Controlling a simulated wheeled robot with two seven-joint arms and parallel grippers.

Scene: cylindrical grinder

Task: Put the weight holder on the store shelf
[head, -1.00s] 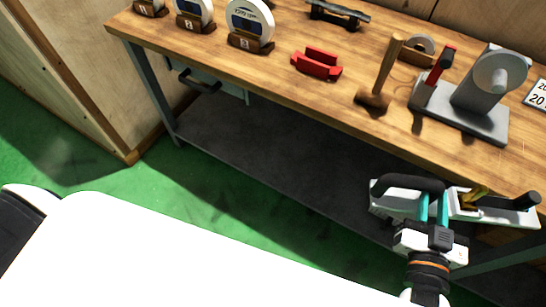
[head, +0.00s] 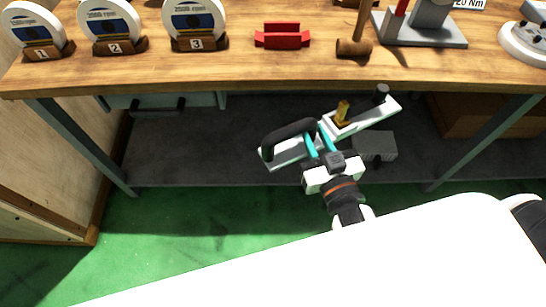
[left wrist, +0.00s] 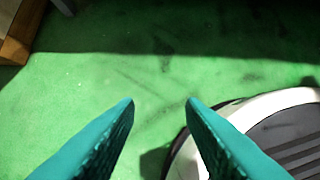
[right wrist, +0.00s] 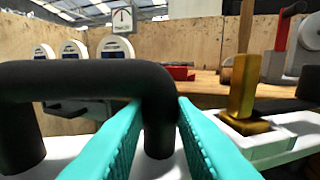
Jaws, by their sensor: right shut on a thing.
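The weight holder (head: 283,156) is a pale bar with a black arched handle, a brass-yellow block and a black knob at its far end. My right gripper (head: 320,140) is shut on its black handle. In the right wrist view the teal fingers flank one leg of the handle (right wrist: 158,105). In the head view the holder overlaps the dark grey store shelf (head: 215,150) under the workbench; I cannot tell its exact height above it. My left gripper (left wrist: 160,110) shows only in its wrist view, open and empty over the green floor.
The wooden bench top (head: 220,65) overhangs the shelf. It carries numbered discs, a red block (head: 282,36) and a mallet (head: 354,47). A grey block (head: 374,146) and a wooden box (head: 475,115) are at the right of the shelf. A drawer (head: 160,102) hangs at left. The shelf's left part is bare.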

